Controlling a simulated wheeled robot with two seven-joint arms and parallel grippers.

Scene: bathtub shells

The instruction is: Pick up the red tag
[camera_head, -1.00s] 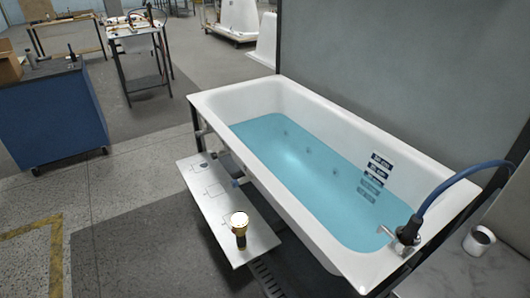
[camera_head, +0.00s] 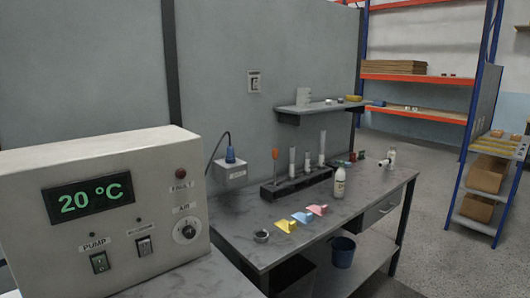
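Three small tags lie in a row on the grey workbench (camera_head: 300,238): a yellow one (camera_head: 286,226), a light blue one (camera_head: 302,217) and a pinkish-red one (camera_head: 317,210). The pinkish-red tag is the rightmost and looks closest to a red tag. It lies just left of a white bottle (camera_head: 340,184), apart from it. Neither of my grippers is in view.
A control box (camera_head: 105,215) reading 20 °C stands in the left foreground. A dark rack (camera_head: 296,185) with upright tubes is behind the tags. A metal ring (camera_head: 261,236) lies near the bench's front edge. A blue bucket (camera_head: 343,252) is underneath. Open floor lies right.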

